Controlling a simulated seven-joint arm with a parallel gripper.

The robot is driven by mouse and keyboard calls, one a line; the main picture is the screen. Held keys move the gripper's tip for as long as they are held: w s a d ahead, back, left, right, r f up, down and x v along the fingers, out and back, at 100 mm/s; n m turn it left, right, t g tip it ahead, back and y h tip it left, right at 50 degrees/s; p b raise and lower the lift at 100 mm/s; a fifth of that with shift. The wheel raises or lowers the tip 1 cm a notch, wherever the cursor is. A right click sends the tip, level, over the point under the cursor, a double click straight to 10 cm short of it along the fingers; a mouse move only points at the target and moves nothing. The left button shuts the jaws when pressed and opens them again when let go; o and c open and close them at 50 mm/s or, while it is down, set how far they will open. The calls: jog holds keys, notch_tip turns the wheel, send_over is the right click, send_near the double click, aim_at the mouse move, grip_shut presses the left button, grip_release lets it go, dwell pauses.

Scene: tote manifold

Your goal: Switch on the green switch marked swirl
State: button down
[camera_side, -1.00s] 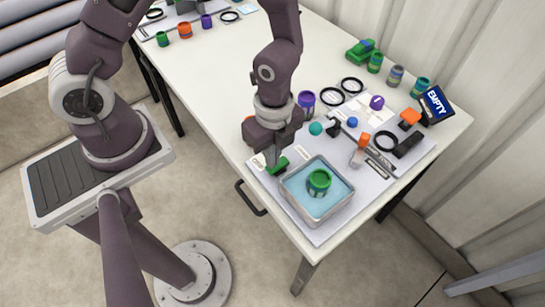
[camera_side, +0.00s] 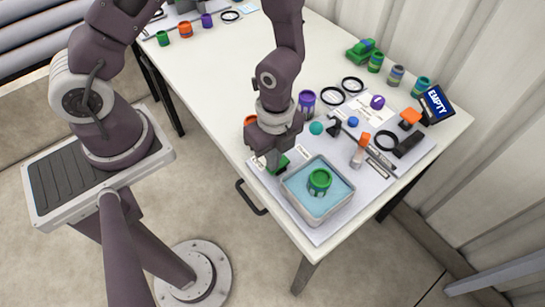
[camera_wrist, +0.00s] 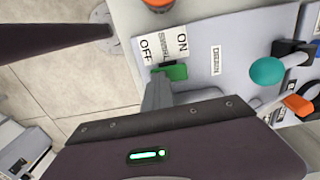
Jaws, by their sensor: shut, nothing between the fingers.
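The green switch (camera_side: 281,164) sits at the near left of the grey panel, beside the tray. In the wrist view the green switch (camera_wrist: 176,72) lies below a white label (camera_wrist: 165,45) reading OFF at left and ON at right; the small middle print is too blurred to read surely. My gripper (camera_side: 269,165) is shut and empty, pointing down at the switch. In the wrist view my gripper's fingertips (camera_wrist: 158,82) are at the switch's left, OFF-side end and overlap it. I cannot tell whether they touch it.
A metal tray (camera_side: 329,210) of blue liquid holding a green-banded jar (camera_side: 319,182) stands close right of the switch. A teal ball knob (camera_wrist: 267,71) and orange-topped lever (camera_wrist: 298,104) are further right. A purple jar (camera_side: 307,102) stands behind.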

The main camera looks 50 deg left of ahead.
jog(key=shift+w+r, duration=0.2)
jog(key=shift+w, duration=0.5)
jog(key=shift+w+r, duration=0.1)
jog(key=shift+r, duration=0.35)
notch_tip(320, 180, up, 13)
jog(key=w, duration=0.2)
jog(key=shift+w, duration=0.25)
jog(key=shift+f, duration=0.1)
